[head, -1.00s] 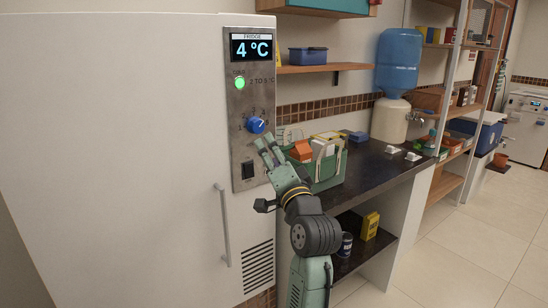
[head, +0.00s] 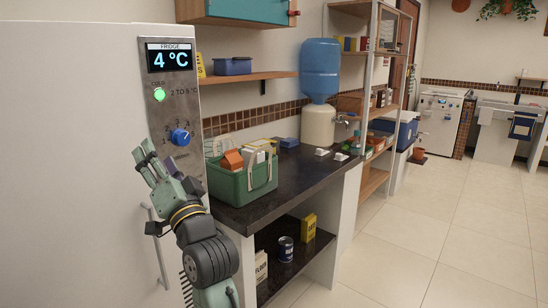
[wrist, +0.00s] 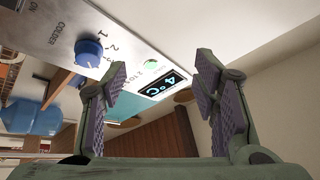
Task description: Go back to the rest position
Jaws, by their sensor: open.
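My gripper (head: 152,166) is open and empty in the head view, in front of the fridge's control panel and below its blue knob (head: 180,137). In the wrist view, my gripper's fingers (wrist: 160,98) are spread apart with nothing between them. The fridge (head: 70,130) is a tall white unit at the left, its door flat with a vertical handle. Its display (head: 169,59) reads 4 °C and a green light (head: 159,95) is lit. The wrist view also shows the blue knob (wrist: 88,52) and the display (wrist: 162,84). Part of the panel is hidden behind my arm.
A green crate (head: 230,188) with cartons stands on the dark counter (head: 300,175) beside my arm. A wall shelf (head: 245,77) hangs above. A blue water bottle (head: 320,70) stands farther back. The tiled floor (head: 420,240) at the right is clear.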

